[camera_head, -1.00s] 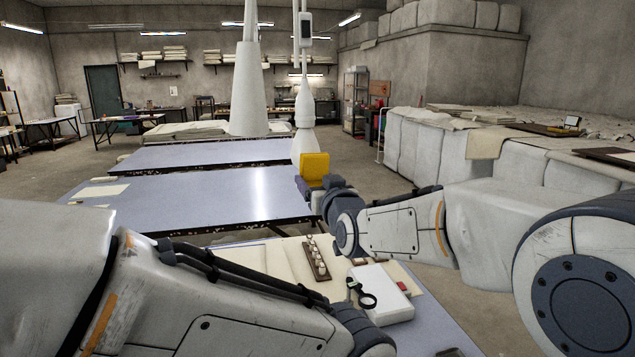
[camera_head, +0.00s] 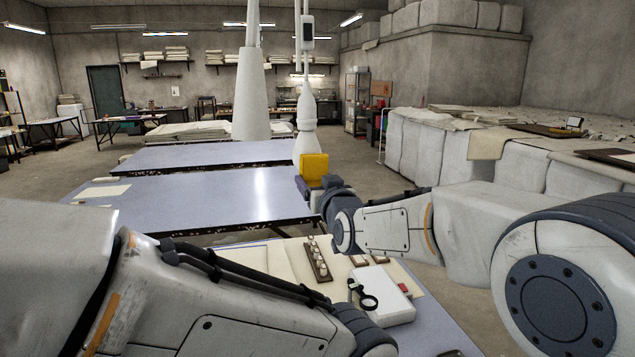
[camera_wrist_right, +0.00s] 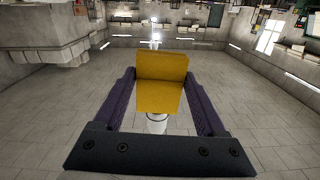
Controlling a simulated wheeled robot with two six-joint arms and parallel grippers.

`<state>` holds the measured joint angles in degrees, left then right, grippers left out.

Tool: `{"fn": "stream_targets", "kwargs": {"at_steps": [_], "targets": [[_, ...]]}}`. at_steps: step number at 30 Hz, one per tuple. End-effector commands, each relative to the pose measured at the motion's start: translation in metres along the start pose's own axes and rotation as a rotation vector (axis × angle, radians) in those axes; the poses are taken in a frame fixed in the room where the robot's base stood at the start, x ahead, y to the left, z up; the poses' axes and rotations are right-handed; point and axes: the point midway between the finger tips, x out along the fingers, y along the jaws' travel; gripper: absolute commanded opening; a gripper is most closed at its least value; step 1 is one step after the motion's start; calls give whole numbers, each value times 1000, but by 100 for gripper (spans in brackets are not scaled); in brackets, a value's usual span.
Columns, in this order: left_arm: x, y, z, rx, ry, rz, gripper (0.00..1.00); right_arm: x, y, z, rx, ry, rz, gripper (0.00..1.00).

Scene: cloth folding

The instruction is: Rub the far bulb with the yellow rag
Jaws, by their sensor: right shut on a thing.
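The yellow rag (camera_head: 314,168) is held upright in my right gripper (camera_head: 305,186), above the right end of the nearer long table. In the right wrist view the rag (camera_wrist_right: 161,68) stands between the two dark fingers of the gripper (camera_wrist_right: 160,88). A row of small white bulb-like pieces (camera_head: 318,256) sits in a dark wooden holder on the near worktop; the farthest one (camera_head: 313,241) is at the holder's far end. The rag is well apart from them. My left arm crosses the bottom of the head view; its gripper is out of the picture.
Small brown blocks (camera_head: 380,259) lie behind the box. A white hanging column (camera_head: 305,110) is behind the rag. Long tables (camera_head: 215,196) lie beyond, mostly clear.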

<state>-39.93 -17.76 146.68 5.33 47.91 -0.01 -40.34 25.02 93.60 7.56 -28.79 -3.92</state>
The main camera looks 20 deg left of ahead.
Motion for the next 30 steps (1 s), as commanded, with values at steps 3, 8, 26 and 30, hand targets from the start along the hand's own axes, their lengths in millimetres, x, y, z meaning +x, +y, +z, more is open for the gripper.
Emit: {"fn": "stream_targets", "kwargs": {"at_steps": [3,8,26,30], "targets": [[-1,0,0,0,0,0,50,2,0,0,0,0,0,29],[-2,0,0,0,0,0,50,4,0,0,0,1,0,29],[-22,2,-1,0,0,0,50,2,-2,-41,1,2,0,29],[-16,1,-1,0,0,0,50,4,-2,-39,0,2,0,29]]}}
